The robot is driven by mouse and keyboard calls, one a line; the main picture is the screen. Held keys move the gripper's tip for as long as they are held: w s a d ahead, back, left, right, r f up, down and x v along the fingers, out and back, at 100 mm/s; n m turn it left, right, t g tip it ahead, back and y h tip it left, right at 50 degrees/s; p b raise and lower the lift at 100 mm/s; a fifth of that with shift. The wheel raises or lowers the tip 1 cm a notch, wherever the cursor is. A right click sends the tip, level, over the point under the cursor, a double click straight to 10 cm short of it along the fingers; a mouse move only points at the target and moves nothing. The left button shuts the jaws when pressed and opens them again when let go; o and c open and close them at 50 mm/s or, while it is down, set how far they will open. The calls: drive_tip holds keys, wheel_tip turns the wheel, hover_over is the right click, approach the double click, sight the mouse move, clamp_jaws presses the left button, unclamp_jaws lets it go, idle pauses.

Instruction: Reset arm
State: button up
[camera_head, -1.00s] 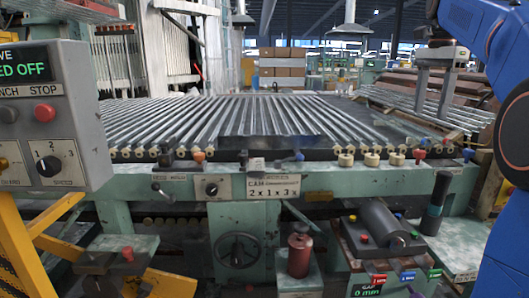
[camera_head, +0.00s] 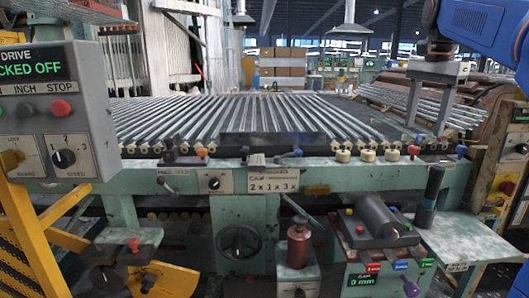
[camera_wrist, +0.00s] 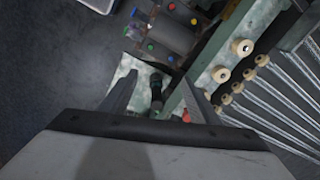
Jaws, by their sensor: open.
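My gripper (camera_head: 428,112) is at the upper right of the head view, under my blue arm. Its two grey fingers point down and stand wide apart, with nothing between them that I can see held. It appears in front of the right end of the tube bed, but I cannot tell its exact height. In the wrist view, my gripper (camera_wrist: 157,98) shows both fingers apart. A black upright cylinder (camera_wrist: 157,92) shows beyond them, apparently below.
A control box (camera_head: 55,110) stands at left. A black cylinder (camera_head: 430,195) stands on the right shelf (camera_head: 465,240). A dark roller (camera_head: 378,217) and red bottle (camera_head: 298,243) are in front.

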drive_tip(key=s+a+f+n+t, duration=0.1)
drive_tip(key=s+a+f+n, duration=0.3)
drive_tip(key=s+f, duration=0.4)
drive_tip(key=s+a+f+n+t, duration=0.1)
drive_tip(key=s+a+f+n, duration=0.3)
drive_tip(key=s+f, duration=0.5)
drive_tip(key=s+a+f+n+t, duration=0.2)
drive_tip(key=s+a+f+n, duration=0.2)
drive_tip(key=s+f, duration=0.5)
drive_tip(key=shift+f+n, duration=0.7)
drive_tip(key=shift+f, duration=2.9)
